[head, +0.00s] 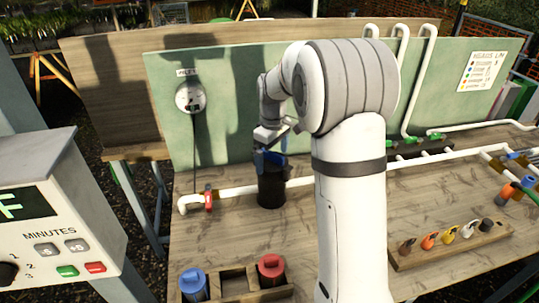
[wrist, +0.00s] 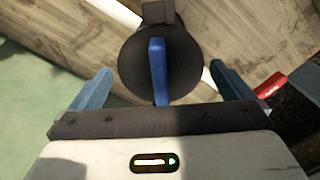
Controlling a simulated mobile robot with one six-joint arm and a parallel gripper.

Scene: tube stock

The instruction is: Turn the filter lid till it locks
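The filter (head: 271,190) is a dark upright cylinder on the bench, in line with the white pipe. In the wrist view its lid (wrist: 135,68) is a black disc with a raised blue bar (wrist: 158,75) across it. My gripper (head: 268,158) is right above the filter, pointing down. In the wrist view my gripper (wrist: 160,70) is open, with one blue finger on each side of the lid and a gap between each finger and the bar. I cannot tell whether the fingers touch the lid.
A red valve handle (head: 208,198) sits on the pipe left of the filter. A wooden tray with blue (head: 193,285) and red (head: 271,270) canisters stands in front. A rack (head: 452,247) of coloured plugs lies right. A green panel (head: 235,110) with a gauge (head: 190,97) stands behind.

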